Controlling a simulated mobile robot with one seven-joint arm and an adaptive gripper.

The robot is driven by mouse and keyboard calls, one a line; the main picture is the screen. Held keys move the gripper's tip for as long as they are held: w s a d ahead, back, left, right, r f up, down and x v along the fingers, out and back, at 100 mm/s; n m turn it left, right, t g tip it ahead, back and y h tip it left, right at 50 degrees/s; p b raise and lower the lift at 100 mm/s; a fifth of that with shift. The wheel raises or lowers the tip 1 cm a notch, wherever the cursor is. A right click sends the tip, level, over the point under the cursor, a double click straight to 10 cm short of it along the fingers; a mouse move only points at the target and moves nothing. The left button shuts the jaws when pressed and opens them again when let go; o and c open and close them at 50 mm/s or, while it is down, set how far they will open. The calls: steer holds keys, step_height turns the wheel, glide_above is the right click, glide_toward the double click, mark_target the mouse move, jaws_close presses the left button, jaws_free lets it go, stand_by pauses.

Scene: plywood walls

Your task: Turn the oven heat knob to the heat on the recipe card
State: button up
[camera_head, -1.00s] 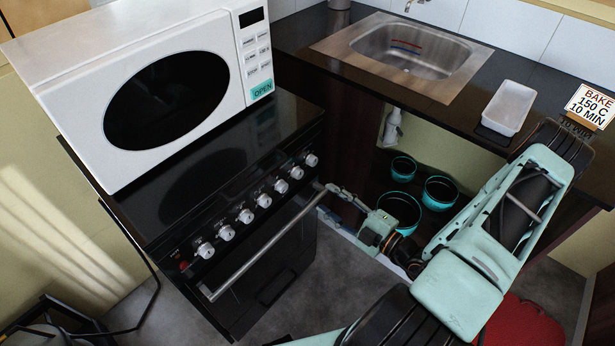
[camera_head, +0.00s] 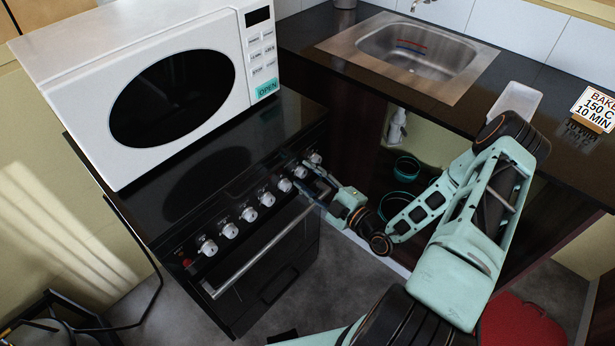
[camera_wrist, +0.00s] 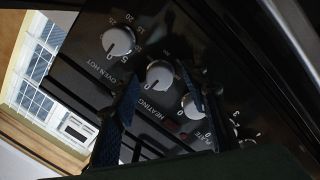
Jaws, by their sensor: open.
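A row of white knobs runs along the black oven's front panel. In the wrist view a knob (camera_wrist: 118,41) labelled "OVEN HOT" has numbers around it, partly readable. Beside it is a knob (camera_wrist: 160,73) labelled "HEATING". My gripper (camera_head: 318,187) is open at the right end of the knob row. In the wrist view its fingers (camera_wrist: 156,103) appear on either side of the HEATING knob; contact cannot be told. The OVEN HOT knob lies outside them. Exact knob settings are unclear.
The oven door handle (camera_head: 262,252) runs just below the knobs, close to my gripper. A white microwave (camera_head: 85,75) sits on the stove. A sink (camera_head: 415,52) and a white tray (camera_head: 515,103) are on the counter. Teal-rimmed pots (camera_head: 407,168) stand under it.

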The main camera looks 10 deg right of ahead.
jaws_close()
